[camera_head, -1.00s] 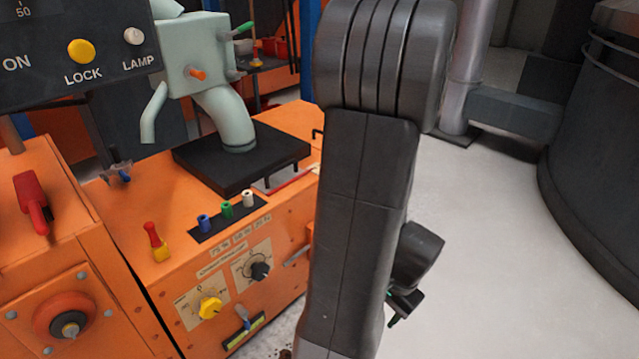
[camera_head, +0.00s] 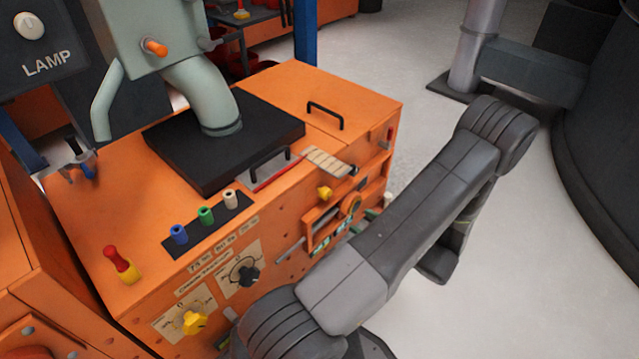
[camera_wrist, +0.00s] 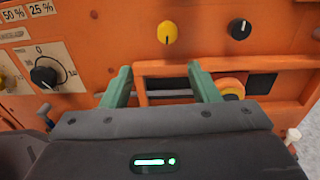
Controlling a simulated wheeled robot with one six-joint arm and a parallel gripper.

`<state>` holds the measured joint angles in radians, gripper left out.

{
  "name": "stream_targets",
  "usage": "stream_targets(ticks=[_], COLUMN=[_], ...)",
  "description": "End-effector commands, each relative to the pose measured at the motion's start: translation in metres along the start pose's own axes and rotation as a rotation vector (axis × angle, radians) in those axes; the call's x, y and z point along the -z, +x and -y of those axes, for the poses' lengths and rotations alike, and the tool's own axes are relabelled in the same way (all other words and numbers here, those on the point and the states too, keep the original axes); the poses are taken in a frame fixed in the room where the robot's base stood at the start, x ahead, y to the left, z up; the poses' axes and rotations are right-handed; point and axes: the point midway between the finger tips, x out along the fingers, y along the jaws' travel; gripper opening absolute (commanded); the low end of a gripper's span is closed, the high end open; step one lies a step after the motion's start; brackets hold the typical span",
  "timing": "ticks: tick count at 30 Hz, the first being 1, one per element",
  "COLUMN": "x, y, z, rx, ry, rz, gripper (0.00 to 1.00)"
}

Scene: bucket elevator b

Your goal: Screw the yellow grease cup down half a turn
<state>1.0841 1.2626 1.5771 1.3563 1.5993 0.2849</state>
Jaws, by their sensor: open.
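A round yellow cap (camera_wrist: 167,32) with a dark mark below its middle sits on the orange front panel. It looks like the yellow grease cup, and it also shows in the head view as a small yellow knob (camera_head: 325,193). My gripper (camera_wrist: 160,69) has two green fingers spread apart with nothing between them. In the wrist view the cap lies beyond the fingertips, higher in the picture, and is not touched.
A black knob (camera_wrist: 240,30) sits right of the cap. An orange frame (camera_wrist: 150,68) and a grey rod lie below it. A yellow dial knob (camera_head: 195,323) and a black dial knob (camera_head: 248,275) are further left. Open floor (camera_head: 420,130) lies right of the cabinet.

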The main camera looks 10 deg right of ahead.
Motion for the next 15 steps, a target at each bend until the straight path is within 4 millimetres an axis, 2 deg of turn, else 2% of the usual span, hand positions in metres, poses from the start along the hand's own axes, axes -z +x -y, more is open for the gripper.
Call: stream_targets(ticks=[3,7,11,15], x=[0.002,0.002,0.002,0.002], y=[-0.004,0.005,0.025,0.053], z=[0.006,0.008,0.008,0.008], rx=[0.037,0.039,0.035,0.034], ry=[0.012,0.012,0.011,0.011], rz=[0.034,0.039,0.038,0.037], gripper=[0.55,0.55,0.55,0.55])
